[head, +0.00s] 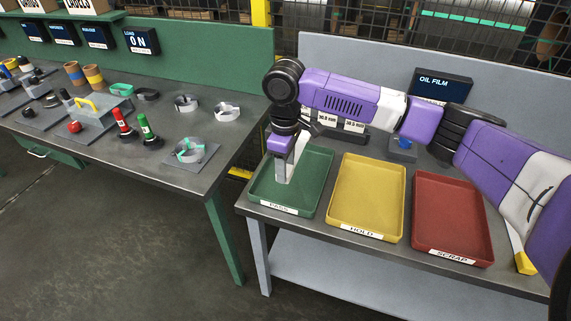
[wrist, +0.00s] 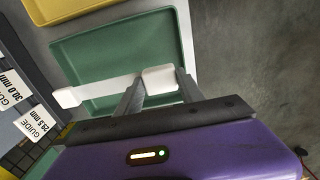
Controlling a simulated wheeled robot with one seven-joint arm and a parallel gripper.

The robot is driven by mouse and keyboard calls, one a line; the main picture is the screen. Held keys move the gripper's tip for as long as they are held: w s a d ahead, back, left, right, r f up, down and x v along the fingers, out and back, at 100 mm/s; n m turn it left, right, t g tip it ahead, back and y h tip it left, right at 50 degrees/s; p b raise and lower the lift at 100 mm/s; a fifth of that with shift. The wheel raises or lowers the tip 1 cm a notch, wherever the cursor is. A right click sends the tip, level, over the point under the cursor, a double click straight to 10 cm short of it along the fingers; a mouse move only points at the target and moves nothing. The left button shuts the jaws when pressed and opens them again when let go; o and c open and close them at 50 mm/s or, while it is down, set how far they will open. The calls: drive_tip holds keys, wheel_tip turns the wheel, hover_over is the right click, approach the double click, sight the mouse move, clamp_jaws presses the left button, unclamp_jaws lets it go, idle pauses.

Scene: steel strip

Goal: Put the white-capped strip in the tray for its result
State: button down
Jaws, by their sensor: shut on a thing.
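The white-capped strip (wrist: 105,88) is a pale strip with a white block at each end. My gripper (wrist: 158,88) is shut on it by the block at one end. The strip is over the green tray labelled PASS (head: 310,187); whether it touches the tray floor I cannot tell. The yellow tray labelled HOLD (head: 368,195) and the red tray labelled SCRAP (head: 452,215) stand to the right and look empty.
An OIL FILM display (head: 442,86) stands behind the trays. Guide blocks marked 30.0 mm and 29.5 mm (wrist: 22,105) are beside the green tray. A left bench (head: 190,175) carries coiled strips and red and green bottles. A gap separates the two benches.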

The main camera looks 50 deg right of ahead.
drive_tip(key=shift+f+b, duration=1.6)
drive_tip(key=shift+f, duration=2.35)
drive_tip(key=shift+f, duration=0.35)
drive_tip(key=c, duration=0.7)
unclamp_jaws()
drive_tip(key=shift+a, duration=0.1)
drive_tip(key=shift+o, duration=0.2)
drive_tip(key=shift+r, duration=0.15)
drive_tip(key=shift+r+b, duration=0.5)
drive_tip(key=shift+r, duration=3.3)
